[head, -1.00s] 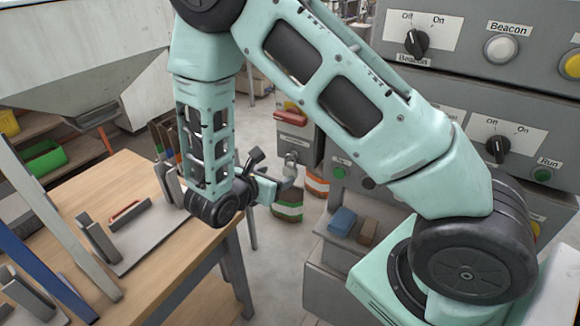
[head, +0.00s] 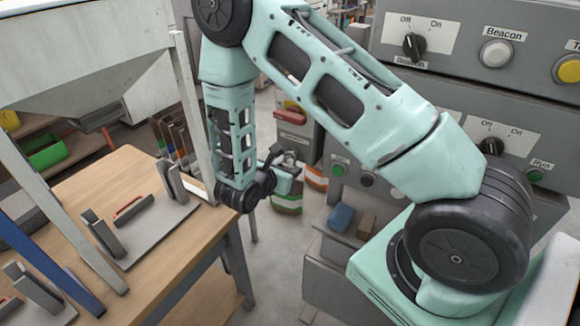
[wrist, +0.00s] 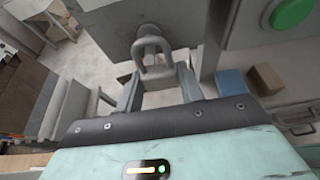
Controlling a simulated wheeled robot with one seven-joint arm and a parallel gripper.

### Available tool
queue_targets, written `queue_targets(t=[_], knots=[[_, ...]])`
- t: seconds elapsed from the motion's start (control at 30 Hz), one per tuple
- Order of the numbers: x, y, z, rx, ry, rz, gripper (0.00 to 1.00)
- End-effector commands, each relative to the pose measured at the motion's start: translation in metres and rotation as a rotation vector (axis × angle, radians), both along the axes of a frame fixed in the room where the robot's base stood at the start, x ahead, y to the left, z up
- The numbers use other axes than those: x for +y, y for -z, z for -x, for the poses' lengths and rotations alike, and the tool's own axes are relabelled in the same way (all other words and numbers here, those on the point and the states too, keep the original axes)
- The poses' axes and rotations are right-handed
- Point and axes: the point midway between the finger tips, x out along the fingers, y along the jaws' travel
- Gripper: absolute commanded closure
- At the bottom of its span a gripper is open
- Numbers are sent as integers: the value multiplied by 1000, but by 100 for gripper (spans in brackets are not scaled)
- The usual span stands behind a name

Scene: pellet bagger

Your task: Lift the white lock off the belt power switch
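In the wrist view, a pale grey-white lock (wrist: 154,52) with a looped shackle is in front of my gripper (wrist: 160,82). Its shackle is up against a rounded grey piece (wrist: 149,31), which looks like the switch's handle or hasp. My gripper's two fingers are spread apart, one on each side of the lock's lower part. I cannot tell whether they touch it. In the head view, my gripper (head: 287,168) is by the front of the grey machine, and the lock is mostly hidden there.
A green button (wrist: 291,12) is close at the upper right in the wrist view. A blue block (head: 341,218) and a brown block (head: 366,226) lie on a ledge below. A wooden table (head: 120,190) stands at the left, beside my forearm.

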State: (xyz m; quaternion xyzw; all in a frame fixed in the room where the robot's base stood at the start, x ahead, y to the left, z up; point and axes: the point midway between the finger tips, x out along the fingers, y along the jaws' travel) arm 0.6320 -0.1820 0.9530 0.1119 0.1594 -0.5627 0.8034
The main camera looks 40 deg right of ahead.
Motion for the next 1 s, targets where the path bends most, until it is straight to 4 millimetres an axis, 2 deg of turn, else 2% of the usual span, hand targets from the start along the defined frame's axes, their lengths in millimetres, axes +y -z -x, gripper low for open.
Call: queue_targets(t=[0.37, 0.63, 0.87, 1.0], knots=[[0, -1, 0, -2, -1, 0, 85], [1, -15, 0, -2, 0, 0, 85], [50, -11, 17, -1, -7, -2, 85], [88, -11, 31, -1, -7, -2, 85]])
